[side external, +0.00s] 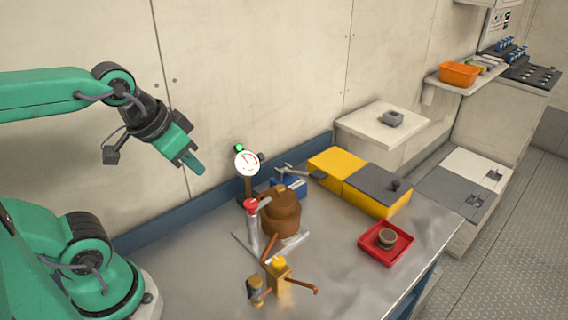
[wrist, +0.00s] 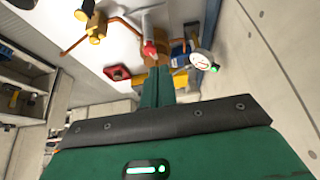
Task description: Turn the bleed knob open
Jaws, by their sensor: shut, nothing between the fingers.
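A red knob (side external: 251,205) tops a silver post beside a round brown copper-coloured vessel (side external: 281,218) on the bench; it looks the likeliest bleed knob, but I see no label. In the wrist view the red knob (wrist: 149,48) shows just beyond my fingertips, with a visible gap. A round white gauge (side external: 247,163) with a green spot on top stands behind it.
A brass fitting (side external: 279,277) with copper pipes stands at the bench front. A red tray (side external: 386,243) with a small round cup and a yellow box (side external: 337,164) with a grey-lidded part lie to the right. The wall is close behind the bench.

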